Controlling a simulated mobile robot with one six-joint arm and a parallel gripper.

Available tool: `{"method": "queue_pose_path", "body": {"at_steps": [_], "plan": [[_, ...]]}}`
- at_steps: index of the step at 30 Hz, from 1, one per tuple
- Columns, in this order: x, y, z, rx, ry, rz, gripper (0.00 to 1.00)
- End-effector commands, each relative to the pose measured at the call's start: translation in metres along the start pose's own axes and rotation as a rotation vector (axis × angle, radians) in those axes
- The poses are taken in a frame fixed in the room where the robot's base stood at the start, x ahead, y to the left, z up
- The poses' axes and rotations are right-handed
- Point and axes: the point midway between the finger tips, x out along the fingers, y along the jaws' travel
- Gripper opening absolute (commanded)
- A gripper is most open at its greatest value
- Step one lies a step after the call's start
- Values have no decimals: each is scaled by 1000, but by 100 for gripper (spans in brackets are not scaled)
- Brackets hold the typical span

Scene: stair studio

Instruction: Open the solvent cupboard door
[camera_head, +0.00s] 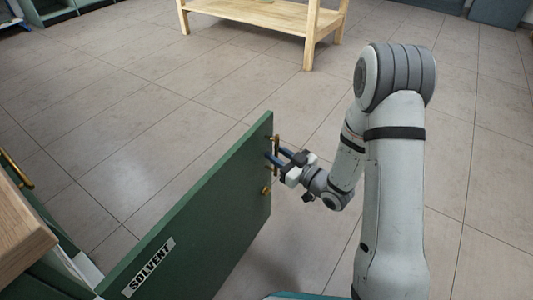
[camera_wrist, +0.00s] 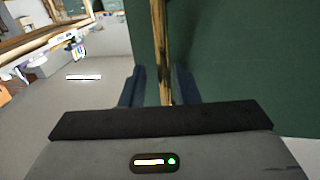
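The green solvent cupboard door (camera_head: 195,235), with a white SOLVENT label (camera_head: 148,268), stands swung well out from the cupboard at lower left. A vertical brass handle (camera_head: 276,145) is near its free edge; it also shows in the wrist view (camera_wrist: 160,45). My gripper (camera_head: 275,157) is at the handle, its two dark blue fingers apart on either side of the bar. In the wrist view my gripper (camera_wrist: 160,85) shows a gap between the left finger and the bar. Whether the right finger touches the bar I cannot tell. The cupboard interior is mostly hidden.
A wooden counter top (camera_head: 22,235) juts in at left, with another brass handle (camera_head: 16,168) beside it. A wooden table (camera_head: 265,12) stands at the back. The tiled floor (camera_head: 130,110) between the door and the table is clear.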

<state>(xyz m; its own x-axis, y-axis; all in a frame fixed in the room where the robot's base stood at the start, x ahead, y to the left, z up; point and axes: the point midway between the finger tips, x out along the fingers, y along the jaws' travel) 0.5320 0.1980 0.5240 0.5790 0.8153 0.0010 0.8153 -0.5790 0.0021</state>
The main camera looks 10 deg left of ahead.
Motion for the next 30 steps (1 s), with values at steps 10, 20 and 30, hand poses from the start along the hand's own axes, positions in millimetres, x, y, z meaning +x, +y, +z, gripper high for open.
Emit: {"method": "queue_pose_path", "body": {"at_steps": [10, 20, 30], "plan": [[-22, 0, -1, 3, -3, 1, 28], [-69, 2, -1, 3, -1, 0, 28], [-76, 1, 0, 0, 0, -2, 28]]}}
